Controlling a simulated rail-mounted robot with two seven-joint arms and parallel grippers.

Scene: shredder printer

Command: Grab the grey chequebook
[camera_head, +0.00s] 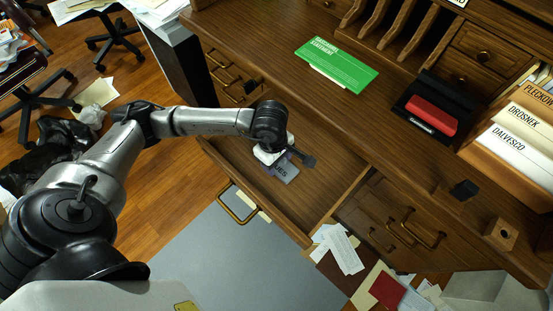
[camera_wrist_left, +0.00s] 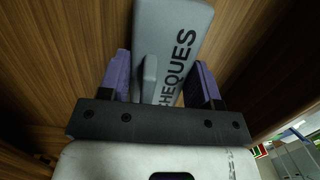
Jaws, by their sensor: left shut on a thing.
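The grey chequebook (camera_head: 285,170) lies in the open desk drawer in the head view, partly hidden by my left gripper (camera_head: 284,157). In the left wrist view the chequebook (camera_wrist_left: 173,40) shows dark lettering reading "CHEQUES", the first letter partly hidden. The purple fingers of my left gripper (camera_wrist_left: 162,82) are on either side of the chequebook's near part, shut on it. A narrow grey raised piece stands between the fingers. Whether the book is lifted off the drawer floor I cannot tell. My right gripper is not in view.
The wooden drawer (camera_head: 322,178) has walls around the gripper. Above it, the desktop holds a green booklet (camera_head: 337,66), a red stamp-like item in a black case (camera_head: 431,112) and a file box (camera_head: 510,135). Loose papers (camera_head: 340,248) lie at the lower right.

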